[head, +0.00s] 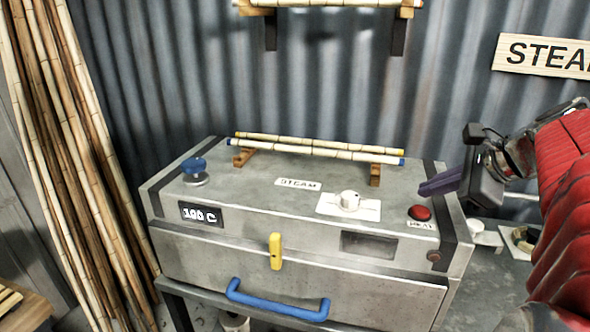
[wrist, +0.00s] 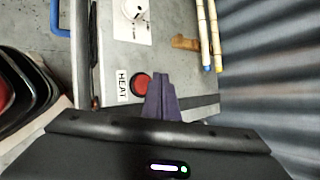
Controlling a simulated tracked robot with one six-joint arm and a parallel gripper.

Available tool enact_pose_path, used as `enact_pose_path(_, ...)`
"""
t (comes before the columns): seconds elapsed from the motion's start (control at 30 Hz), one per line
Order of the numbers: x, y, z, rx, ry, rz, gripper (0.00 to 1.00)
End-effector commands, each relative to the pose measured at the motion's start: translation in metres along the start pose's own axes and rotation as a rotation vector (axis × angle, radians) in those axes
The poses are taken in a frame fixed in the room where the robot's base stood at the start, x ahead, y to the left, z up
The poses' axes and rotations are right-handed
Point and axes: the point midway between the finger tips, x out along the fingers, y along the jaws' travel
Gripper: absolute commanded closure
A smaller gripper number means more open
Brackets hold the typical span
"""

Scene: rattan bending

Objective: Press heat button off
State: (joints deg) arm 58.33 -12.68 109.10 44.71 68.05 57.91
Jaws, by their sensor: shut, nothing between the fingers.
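The red heat button (head: 420,212) sits at the right end of the grey steam box's top (head: 262,203), above a small label. In the wrist view the red button (wrist: 141,84) lies beside a label reading HEAT (wrist: 123,86). My gripper (head: 424,188) is shut and empty, its purple fingers pointing left. It is just behind and above the button in the head view. In the wrist view the fingertips (wrist: 160,78) are right beside the button. I cannot tell whether they touch it.
A white dial (head: 349,201), a blue knob (head: 194,168) and a display reading about 100 C (head: 201,214) are on the box. Rattan poles (head: 318,149) rest on wooden supports at the back. The front has a yellow latch (head: 275,251) and blue handle (head: 278,302).

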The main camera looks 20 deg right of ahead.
Motion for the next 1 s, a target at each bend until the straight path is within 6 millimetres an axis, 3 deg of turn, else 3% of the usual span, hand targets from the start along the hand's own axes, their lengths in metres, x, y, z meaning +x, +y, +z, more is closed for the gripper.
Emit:
enact_pose_path(0.47,-0.022,-0.016,0.016,-0.001,0.000,0.000,1.00)
enact_pose_path(1.0,-0.022,-0.017,0.019,-0.008,-0.001,-0.002,1.00)
